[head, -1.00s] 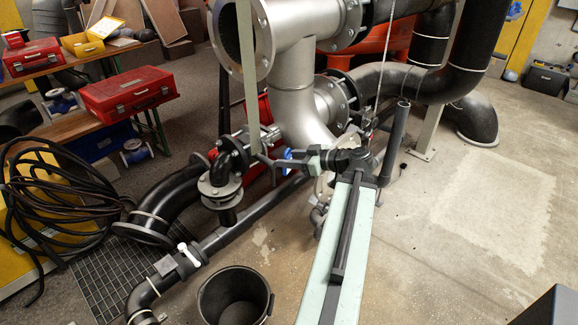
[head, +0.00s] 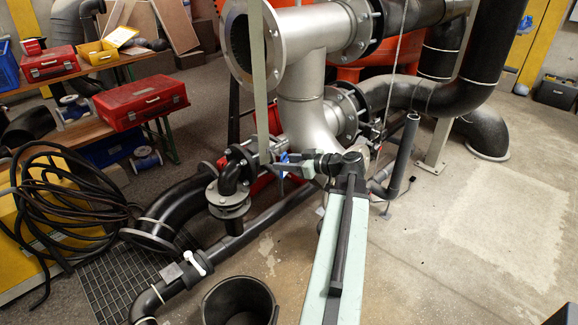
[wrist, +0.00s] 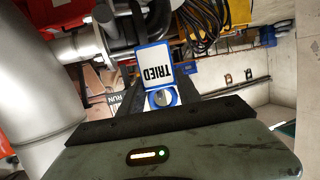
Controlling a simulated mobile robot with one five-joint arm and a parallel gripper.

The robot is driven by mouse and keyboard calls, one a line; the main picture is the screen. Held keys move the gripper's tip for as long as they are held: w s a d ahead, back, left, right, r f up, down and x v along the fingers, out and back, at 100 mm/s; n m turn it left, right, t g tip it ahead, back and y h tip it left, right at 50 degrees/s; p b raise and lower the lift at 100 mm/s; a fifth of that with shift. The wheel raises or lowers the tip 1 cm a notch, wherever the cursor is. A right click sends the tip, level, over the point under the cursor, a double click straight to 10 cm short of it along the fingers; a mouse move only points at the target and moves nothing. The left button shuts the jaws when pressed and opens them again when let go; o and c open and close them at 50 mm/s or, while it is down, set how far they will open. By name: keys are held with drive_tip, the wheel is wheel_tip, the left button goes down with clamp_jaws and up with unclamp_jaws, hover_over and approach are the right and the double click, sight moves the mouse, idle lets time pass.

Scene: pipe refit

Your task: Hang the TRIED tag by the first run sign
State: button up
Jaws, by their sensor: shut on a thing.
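The TRIED tag (wrist: 158,72) is a white plate with a blue border and black lettering, upside down in the wrist view. A round light-centred blue part (wrist: 162,97) shows just below it. My gripper (wrist: 161,95) is shut on the tag, its dark fingers on either side. In the head view my gripper (head: 288,166) is by the dark valve pipework, with a small blue patch of the tag (head: 283,159) showing. A sign reading "RUN" (wrist: 116,85) is partly visible left of the tag in the wrist view; the rest of it is hidden.
A large grey flanged pipe (head: 305,85) stands just behind my gripper. A thin pale upright strip (head: 257,80) hangs close to it. A black bucket (head: 240,300) stands in front. Open concrete floor (head: 480,230) lies to the right.

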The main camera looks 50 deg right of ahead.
drive_tip(key=shift+w+d+f+b, duration=0.1)
drive_tip(key=shift+w+f+b, duration=0.05)
drive_tip(key=shift+w, duration=0.65)
drive_tip(key=shift+w+f+b, duration=0.15)
drive_tip(key=shift+w+f, duration=0.05)
drive_tip(key=shift+w, duration=0.6)
drive_tip(key=shift+w+d+f+b, duration=0.1)
drive_tip(key=shift+w+f+b, duration=0.05)
drive_tip(key=shift+w, duration=0.65)
drive_tip(key=o, duration=1.4)
drive_tip(key=p+v, duration=0.2)
drive_tip(key=v, duration=0.5)
drive_tip(key=shift+s+r, duration=0.2)
drive_tip(key=shift+s, duration=0.15)
